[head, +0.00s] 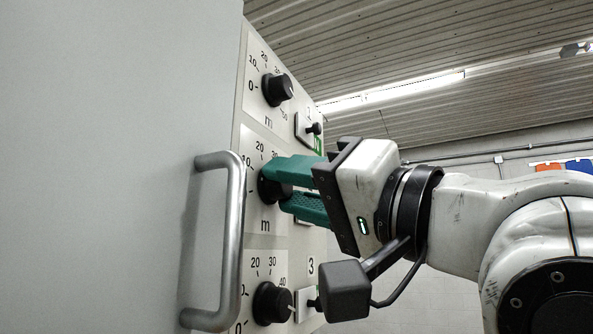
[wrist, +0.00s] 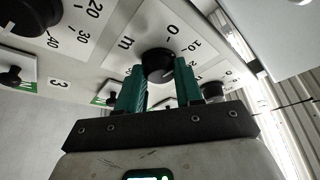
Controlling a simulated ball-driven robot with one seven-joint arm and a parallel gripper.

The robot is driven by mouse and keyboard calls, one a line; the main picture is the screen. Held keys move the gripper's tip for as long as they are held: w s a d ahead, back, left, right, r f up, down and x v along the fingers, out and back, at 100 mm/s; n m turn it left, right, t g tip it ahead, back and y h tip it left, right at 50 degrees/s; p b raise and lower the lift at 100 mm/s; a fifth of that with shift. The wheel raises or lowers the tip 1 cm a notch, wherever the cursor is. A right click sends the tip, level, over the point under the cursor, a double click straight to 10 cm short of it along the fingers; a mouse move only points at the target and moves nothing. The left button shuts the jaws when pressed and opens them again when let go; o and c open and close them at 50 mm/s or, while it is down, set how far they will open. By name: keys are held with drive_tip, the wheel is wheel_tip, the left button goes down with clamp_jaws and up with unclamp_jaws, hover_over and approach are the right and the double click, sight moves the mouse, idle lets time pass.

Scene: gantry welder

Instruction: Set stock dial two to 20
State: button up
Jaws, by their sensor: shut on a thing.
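Stock dial two (head: 268,191) is the middle black knob of a column of three on the pale panel.
A dial above (head: 278,89) and a dial below (head: 272,303) flank it. A grey bar handle (head: 236,240) stands out just left of the dials. Small black toggles (head: 314,128) sit right of the dials. The room to the right is open.

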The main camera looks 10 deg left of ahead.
drive_tip(key=shift+s+r+m+g+h+p, duration=0.1)
drive_tip(key=shift+m+h+p, duration=0.45)
drive_tip(key=shift+m, duration=1.6)
drive_tip(key=shift+w+r+m+g+h, duration=0.15)
drive_tip(key=shift+m+h, duration=0.9)
drive_tip(key=shift+m, duration=1.05)
drive_tip(key=shift+s+r+m+g+h+p, duration=0.25)
drive_tip(key=shift+m+h, duration=0.55)
drive_tip(key=shift+m, duration=1.35)
drive_tip(key=shift+w+f, duration=0.1)
drive_tip(key=shift+f, duration=0.05)
drive_tip(key=o, duration=1)
drive_tip(key=shift+o, duration=0.2)
drive_tip(key=shift+d, duration=0.1)
drive_tip(key=f+b+v, duration=0.1)
drive_tip(key=b+v, duration=0.1)
drive_tip(key=v, duration=0.8)
drive_tip(key=shift+s+r+b, duration=0.3)
drive_tip(key=shift+r+b, duration=0.05)
drive_tip(key=shift+r, duration=0.15)
